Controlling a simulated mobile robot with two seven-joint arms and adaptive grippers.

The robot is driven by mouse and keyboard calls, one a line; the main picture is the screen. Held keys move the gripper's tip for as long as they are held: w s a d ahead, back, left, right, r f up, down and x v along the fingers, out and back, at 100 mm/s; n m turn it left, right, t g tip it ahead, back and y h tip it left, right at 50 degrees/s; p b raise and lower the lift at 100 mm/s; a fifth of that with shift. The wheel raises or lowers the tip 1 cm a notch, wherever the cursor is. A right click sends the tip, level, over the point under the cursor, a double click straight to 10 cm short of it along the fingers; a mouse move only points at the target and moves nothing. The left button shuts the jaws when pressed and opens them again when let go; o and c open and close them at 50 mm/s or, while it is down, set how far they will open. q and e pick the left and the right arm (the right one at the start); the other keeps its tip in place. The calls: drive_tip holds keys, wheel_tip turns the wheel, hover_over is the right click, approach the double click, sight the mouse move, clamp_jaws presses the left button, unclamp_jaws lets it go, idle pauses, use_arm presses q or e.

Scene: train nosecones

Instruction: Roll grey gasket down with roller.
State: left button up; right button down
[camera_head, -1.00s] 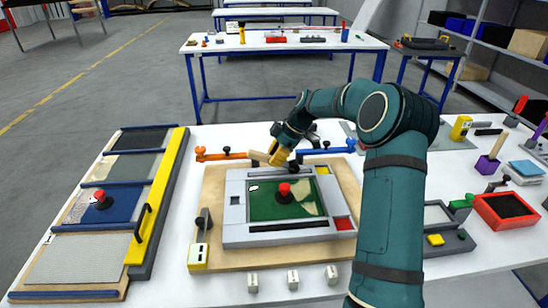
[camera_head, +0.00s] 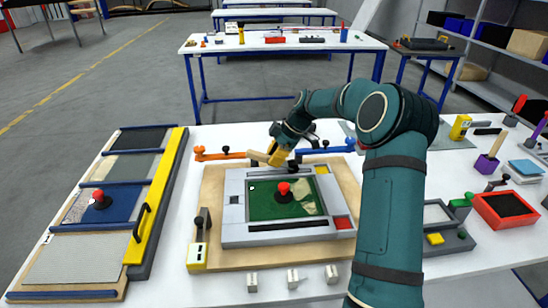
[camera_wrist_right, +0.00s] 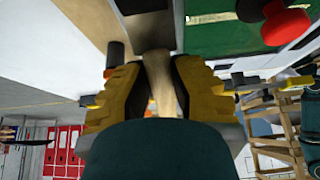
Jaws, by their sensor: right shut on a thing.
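My right gripper (camera_head: 280,156) is at the far edge of the fixture. Its yellow fingers are shut on a wooden handle (camera_head: 258,157), likely the roller's. In the right wrist view the same handle (camera_wrist_right: 159,80) runs between the fingers of the right gripper (camera_wrist_right: 153,75), with a dark part beyond it that may be the roller head. A light grey frame (camera_head: 235,215) surrounds a green panel (camera_head: 262,208) with a red knob (camera_head: 284,188). I cannot tell which grey part is the gasket, or whether the roller touches it. My left gripper is out of view.
The frame lies on a wooden board (camera_head: 210,190) with orange (camera_head: 222,154) and blue (camera_head: 322,151) clamps behind. A rack of panels with a yellow bar (camera_head: 160,195) stands at the left. A red tray (camera_head: 504,208) is at the right. Several small white blocks stand in front.

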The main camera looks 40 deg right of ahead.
sight(288, 165)
drive_tip(key=shift+d, duration=0.1)
idle(0.7)
drive_tip(key=shift+s+d+r, duration=0.1)
drive_tip(key=shift+s+d, duration=0.25)
drive_tip(key=shift+d, duration=0.1)
drive_tip(key=shift+s+d, duration=0.15)
drive_tip(key=shift+d, duration=0.15)
drive_tip(key=shift+d, duration=0.1)
drive_tip(key=shift+s+f, duration=0.1)
drive_tip(key=shift+f, duration=0.15)
idle(1.1)
drive_tip(key=shift+r, duration=0.2)
idle(0.4)
drive_tip(key=shift+s+d, duration=0.1)
drive_tip(key=shift+d, duration=0.1)
drive_tip(key=shift+s+d, duration=0.2)
drive_tip(key=shift+d, duration=0.1)
drive_tip(key=shift+s+d, duration=0.2)
drive_tip(key=shift+d, duration=0.2)
